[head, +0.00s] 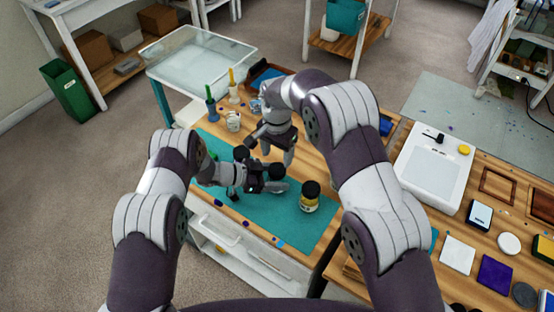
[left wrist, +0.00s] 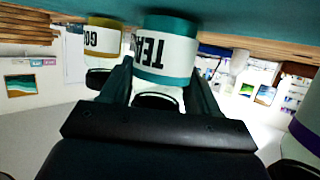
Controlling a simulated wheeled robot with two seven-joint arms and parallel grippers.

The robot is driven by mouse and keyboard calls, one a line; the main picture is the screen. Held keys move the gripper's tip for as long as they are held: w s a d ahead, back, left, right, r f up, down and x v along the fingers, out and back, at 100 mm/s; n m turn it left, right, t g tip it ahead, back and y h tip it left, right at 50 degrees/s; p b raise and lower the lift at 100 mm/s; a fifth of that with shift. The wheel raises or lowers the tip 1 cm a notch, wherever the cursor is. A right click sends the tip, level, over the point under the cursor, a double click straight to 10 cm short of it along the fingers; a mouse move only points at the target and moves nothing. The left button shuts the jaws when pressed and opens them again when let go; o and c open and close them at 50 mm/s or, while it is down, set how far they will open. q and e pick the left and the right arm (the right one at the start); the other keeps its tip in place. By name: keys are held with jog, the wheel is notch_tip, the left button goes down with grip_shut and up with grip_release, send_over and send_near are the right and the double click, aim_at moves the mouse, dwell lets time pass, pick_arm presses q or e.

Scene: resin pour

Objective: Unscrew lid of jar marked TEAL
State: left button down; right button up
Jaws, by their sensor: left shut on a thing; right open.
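The jar marked TEAL (left wrist: 165,50) shows upside down in the left wrist view, with a white label and teal bands. It stands between my left gripper's fingers (left wrist: 160,88), which are shut on it. In the head view my left gripper (head: 272,183) reaches in from the left, low over the teal mat (head: 255,212). A black lid (head: 277,171) shows there, and the jar body is largely hidden by the gripper. My right gripper (head: 273,150) is open, pointing down just above and behind that lid. I cannot tell whether it touches it.
Another black lid (head: 241,153) is behind my left gripper. A purple-banded jar (left wrist: 307,125) is at the wrist view's right edge. The front mat is mostly clear.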

aim_at(277, 168)
notch_tip(277, 168, up, 2)
jog(key=shift+r, duration=0.2)
jog(key=shift+f, duration=4)
jog(key=c, duration=0.9)
jog(key=o, duration=1.2)
jog(key=shift+r, duration=2.3)
pick_arm(q)
jog(key=shift+c, duration=0.8)
grip_release()
